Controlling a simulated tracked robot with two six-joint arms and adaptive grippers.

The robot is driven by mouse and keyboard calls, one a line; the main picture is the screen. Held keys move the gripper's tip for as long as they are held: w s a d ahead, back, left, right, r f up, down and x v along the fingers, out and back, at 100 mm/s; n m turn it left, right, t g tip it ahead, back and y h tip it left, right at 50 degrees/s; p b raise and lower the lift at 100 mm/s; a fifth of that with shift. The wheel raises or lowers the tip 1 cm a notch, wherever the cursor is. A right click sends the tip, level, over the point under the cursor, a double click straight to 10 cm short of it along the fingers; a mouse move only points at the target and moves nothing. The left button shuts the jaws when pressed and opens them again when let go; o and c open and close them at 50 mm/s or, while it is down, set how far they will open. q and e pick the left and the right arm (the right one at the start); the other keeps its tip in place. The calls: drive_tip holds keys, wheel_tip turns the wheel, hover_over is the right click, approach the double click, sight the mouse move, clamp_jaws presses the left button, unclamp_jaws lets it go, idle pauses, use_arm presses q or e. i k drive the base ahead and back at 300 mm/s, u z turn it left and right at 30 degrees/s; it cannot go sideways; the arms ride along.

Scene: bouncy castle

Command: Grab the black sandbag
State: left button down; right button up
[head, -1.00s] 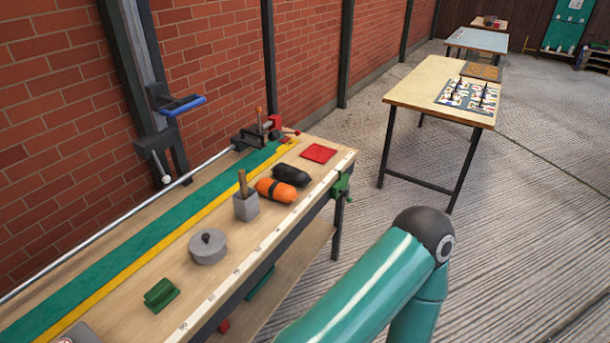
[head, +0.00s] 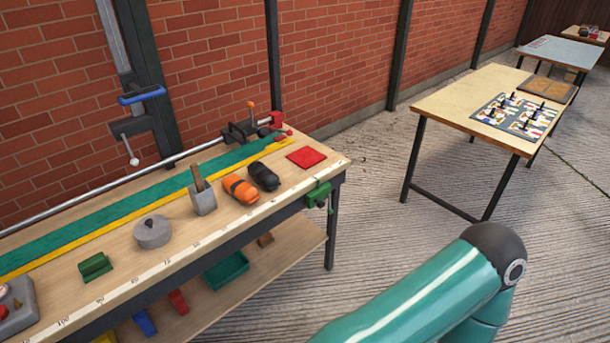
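The black sandbag (head: 264,176) lies on the wooden workbench (head: 122,257), towards its right end. It is a dark, rounded bag. An orange sandbag (head: 240,189) with a dark band lies close beside it on the left. A red square (head: 306,157) lies flat to the right of the black sandbag. One of my teal arms shows at the lower right, but its gripper is outside the view. My other gripper is not in view either. Nothing touches the black sandbag from above.
A grey block with a wooden handle (head: 203,198), a round grey weight (head: 153,231) and a green block (head: 95,266) stand left of the sandbags. A vise (head: 247,128) sits at the bench's back edge. A table (head: 452,98) with a patterned board stands right; concrete floor lies between.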

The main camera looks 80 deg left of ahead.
sight(262, 175)
drive_tip(key=z, duration=0.35)
drive_tip(key=i, duration=0.45)
drive_tip(key=u, duration=1.95)
drive_tip(key=i, duration=0.25)
drive_tip(key=u, duration=1.9)
drive_tip(key=k, duration=0.65)
drive_tip(key=u, duration=0.4)
drive_tip(key=i, duration=1.65)
drive_tip(key=z, duration=0.35)
